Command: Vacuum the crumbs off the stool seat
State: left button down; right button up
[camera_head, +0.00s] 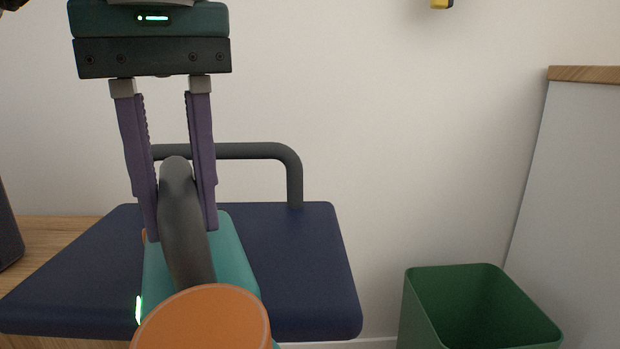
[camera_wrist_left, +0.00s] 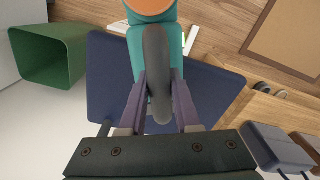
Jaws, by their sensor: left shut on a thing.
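The vacuum has a teal body (camera_head: 234,262), a dark grey handle (camera_head: 184,235) and a round orange end (camera_head: 202,322). My left gripper (camera_head: 181,232) comes down from above, its purple fingers on either side of the handle, shut on it. The left wrist view also shows the handle (camera_wrist_left: 157,50) between the fingers. The stool seat (camera_head: 300,265) is a dark blue pad with a grey rail (camera_head: 262,151) along its back. The vacuum is over the seat; I cannot tell whether they touch. No crumbs show on the visible seat. My right gripper is not in view.
An open green bin (camera_head: 480,300) stands right of the stool. A white panel with a wooden top (camera_head: 575,170) is at the far right. A wooden surface (camera_head: 50,238) and a dark object (camera_head: 8,230) are at the left.

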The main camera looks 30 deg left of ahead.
pick_arm(q)
jog(key=w+d, duration=0.3)
jog(key=d, duration=0.2)
jog(key=shift+f, duration=0.15)
dwell(0.5)
jog(key=shift+w, duration=0.1)
notch_tip(320, 180, up, 6)
jog(key=p, duration=0.4)
jog(key=shift+p, duration=0.3)
